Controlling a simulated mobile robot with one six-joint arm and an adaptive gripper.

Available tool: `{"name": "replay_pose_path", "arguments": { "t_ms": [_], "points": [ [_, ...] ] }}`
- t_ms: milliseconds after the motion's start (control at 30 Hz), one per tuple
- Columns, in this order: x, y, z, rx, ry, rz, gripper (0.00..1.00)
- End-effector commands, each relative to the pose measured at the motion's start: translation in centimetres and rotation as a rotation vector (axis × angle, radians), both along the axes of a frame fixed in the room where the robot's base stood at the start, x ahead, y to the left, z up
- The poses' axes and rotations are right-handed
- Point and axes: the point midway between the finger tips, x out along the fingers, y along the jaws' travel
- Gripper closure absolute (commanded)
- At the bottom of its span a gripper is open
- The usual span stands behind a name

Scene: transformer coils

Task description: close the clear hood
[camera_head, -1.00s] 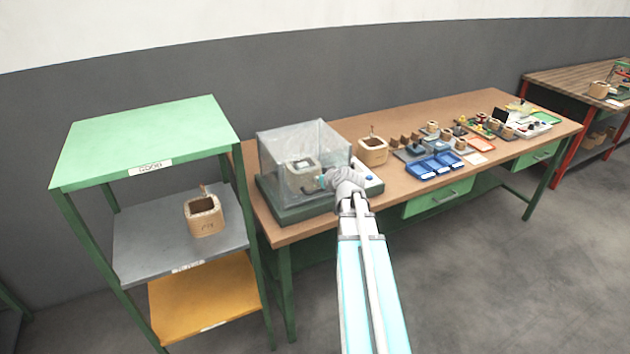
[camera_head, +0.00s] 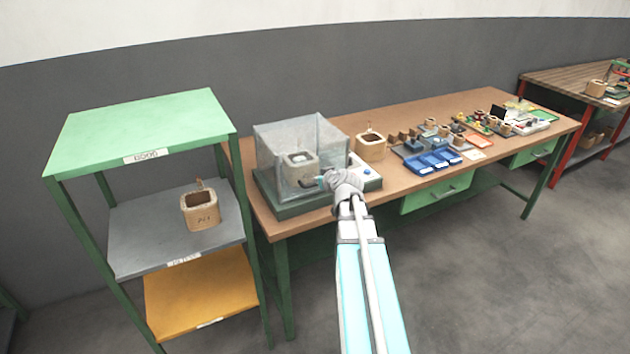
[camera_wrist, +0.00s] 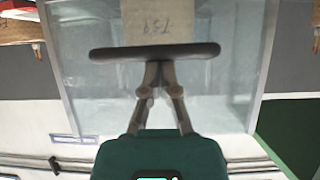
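The clear hood (camera_head: 275,150) is a see-through box that appears down over a dark green base (camera_head: 300,208) at the left end of the bench. A wooden-coloured coil (camera_head: 300,172) stands inside, seen through the panels. In the wrist view the hood panel (camera_wrist: 90,90) fills much of the picture, with the coil (camera_wrist: 158,18) and its upside-down number behind it. My gripper (camera_head: 322,181) is at the hood's front. In the wrist view my gripper (camera_wrist: 157,66) has its fingers drawn together on the black bar handle (camera_wrist: 110,53); the bar partly hides the tips.
A coil (camera_head: 370,147) stands right of the hood on the bench (camera_head: 405,128). Blue trays (camera_head: 432,163) and several small parts lie farther right. A green-topped rack (camera_head: 140,130) stands left, with a coil (camera_head: 201,210) on its grey shelf.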

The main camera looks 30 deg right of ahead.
Motion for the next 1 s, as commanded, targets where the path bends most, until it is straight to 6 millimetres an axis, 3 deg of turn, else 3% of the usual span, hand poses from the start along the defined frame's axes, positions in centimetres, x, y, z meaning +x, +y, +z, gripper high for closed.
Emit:
{"name": "replay_pose_path", "arguments": {
  "t_ms": [33, 267, 833, 1000],
  "points": [
    [-1.3, 0.5, -1.1, -0.007, 0.043, 0.019, 1.00],
    [-1.3, 0.5, -0.5, -0.007, 0.040, 0.017, 1.00],
    [0.0, 0.4, 4.7, -0.005, 0.000, 0.001, 1.00],
    [-3.6, 0.9, 3.6, -0.004, -0.001, 0.000, 1.00]
  ]
}}
